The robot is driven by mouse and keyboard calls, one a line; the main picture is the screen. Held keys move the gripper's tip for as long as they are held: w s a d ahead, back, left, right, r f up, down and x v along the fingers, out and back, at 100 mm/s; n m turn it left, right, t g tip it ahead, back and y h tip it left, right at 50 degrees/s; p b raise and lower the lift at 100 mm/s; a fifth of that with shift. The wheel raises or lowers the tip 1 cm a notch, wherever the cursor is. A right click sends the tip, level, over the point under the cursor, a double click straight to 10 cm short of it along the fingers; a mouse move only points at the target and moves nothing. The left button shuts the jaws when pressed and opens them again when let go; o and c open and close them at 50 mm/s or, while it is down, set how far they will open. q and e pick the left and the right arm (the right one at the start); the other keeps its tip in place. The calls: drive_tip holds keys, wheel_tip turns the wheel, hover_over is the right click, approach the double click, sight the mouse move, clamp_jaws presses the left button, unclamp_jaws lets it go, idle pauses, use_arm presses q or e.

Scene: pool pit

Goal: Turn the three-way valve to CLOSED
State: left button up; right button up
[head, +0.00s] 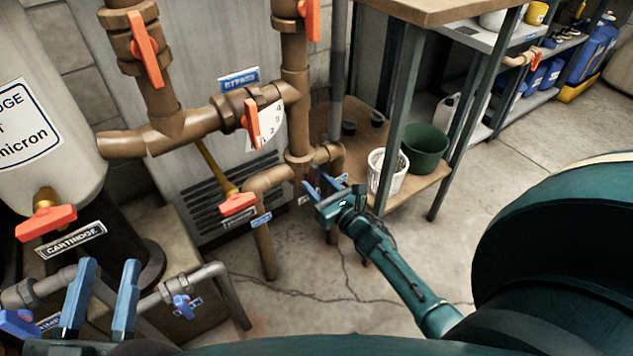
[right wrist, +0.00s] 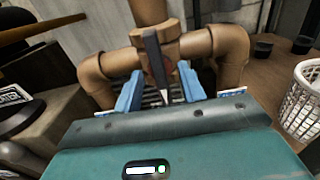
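The three-way valve (right wrist: 172,45) is a brown pipe tee with bends going down on both sides. My left gripper (head: 109,263) is open and empty at lower left, away from the valve.
Orange-handled valves sit nearby: one beside the BYPASS sign (head: 251,122), one lower (head: 238,204), one on the cartridge tank (head: 46,221). A wooden shelf with a white basket (head: 386,172) and green bucket (head: 425,148) stands right of the pipes. Concrete floor (head: 330,285) lies open in front.

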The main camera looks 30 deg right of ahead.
drive_tip(key=s+p, duration=0.1)
drive_tip(key=s, duration=0.6)
drive_tip(key=shift+d+p, duration=0.25)
drive_tip(key=shift+p, duration=0.1)
